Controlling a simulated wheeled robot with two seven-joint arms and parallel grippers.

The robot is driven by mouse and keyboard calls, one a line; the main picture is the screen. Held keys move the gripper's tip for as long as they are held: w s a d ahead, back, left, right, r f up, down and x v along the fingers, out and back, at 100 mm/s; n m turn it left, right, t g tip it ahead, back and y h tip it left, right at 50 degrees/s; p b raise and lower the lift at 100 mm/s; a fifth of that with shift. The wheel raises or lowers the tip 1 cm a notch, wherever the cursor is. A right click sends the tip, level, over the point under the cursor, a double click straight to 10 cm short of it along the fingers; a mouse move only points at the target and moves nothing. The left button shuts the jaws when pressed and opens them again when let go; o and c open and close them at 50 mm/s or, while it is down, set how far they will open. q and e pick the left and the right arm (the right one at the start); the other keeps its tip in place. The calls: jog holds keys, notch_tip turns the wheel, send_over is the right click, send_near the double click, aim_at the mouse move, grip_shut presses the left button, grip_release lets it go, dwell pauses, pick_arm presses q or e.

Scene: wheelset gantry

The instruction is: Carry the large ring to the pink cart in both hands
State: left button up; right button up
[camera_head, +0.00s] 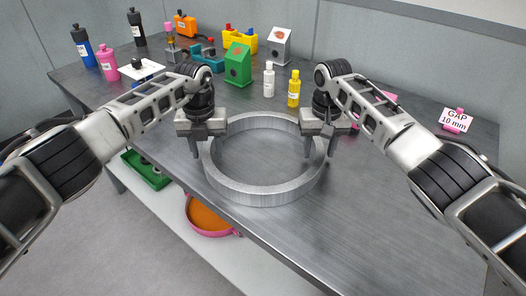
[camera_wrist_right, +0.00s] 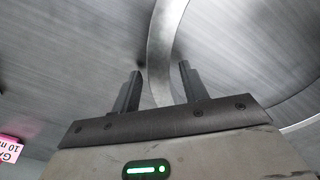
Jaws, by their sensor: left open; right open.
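The large ring (camera_head: 264,195) is a wide grey metal band lying flat on the metal table near its front edge. My left gripper (camera_head: 205,148) is open at the ring's left side, its fingers pointing down by the wall. My right gripper (camera_head: 319,150) is open at the ring's right side. In the right wrist view the ring's wall (camera_wrist_right: 160,50) runs between the two open fingers of the right gripper (camera_wrist_right: 160,70), with gaps beside it. Whether the left fingers straddle the wall is hard to tell. I cannot make out a pink cart.
Behind the ring stand a white bottle (camera_head: 268,80), a yellow bottle (camera_head: 294,90) and a green box (camera_head: 238,66). A pink-held "GAP 10 mm" sign (camera_head: 456,121) is at the right. Below the table are a pink tub (camera_head: 212,218) and a green tray (camera_head: 146,172). The table's front right is clear.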

pick_arm(q)
jog(key=shift+f, duration=0.35)
pick_arm(e)
jog(key=shift+f, duration=0.4)
pick_arm(q)
grip_shut()
pick_arm(e)
grip_shut()
pick_arm(q)
jog(key=shift+r, duration=0.2)
pick_arm(e)
jog(key=shift+r, duration=0.2)
